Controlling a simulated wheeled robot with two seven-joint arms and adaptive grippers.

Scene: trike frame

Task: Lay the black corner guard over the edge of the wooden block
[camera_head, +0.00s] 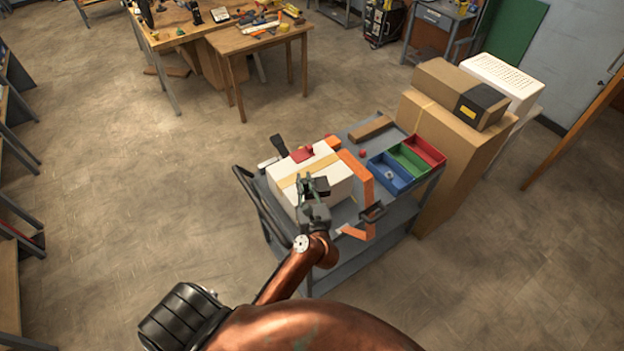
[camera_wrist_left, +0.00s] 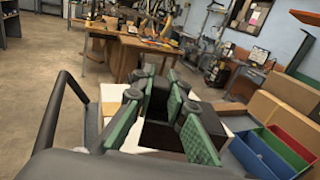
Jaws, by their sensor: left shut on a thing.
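My left gripper (camera_head: 314,184) is shut on the black corner guard (camera_head: 320,188), over the near right part of a white box. In the left wrist view, the green-padded fingers of my left gripper (camera_wrist_left: 160,105) have the dark guard (camera_wrist_left: 212,120) between and beside them; the fingers hide part of it. The wooden block (camera_head: 371,128) is a brown bar lying at the back of the grey cart, left of the coloured bins. The guard is apart from it, nearer to me. My right gripper is in neither view.
The white box (camera_head: 285,185) with a tan strip and a red item fills the left of the grey cart (camera_head: 358,133). Blue (camera_head: 388,174), green and red bins stand at the right. Orange parts (camera_head: 360,180) lie by the box. A tall cardboard box (camera_head: 455,140) stands beyond the cart.

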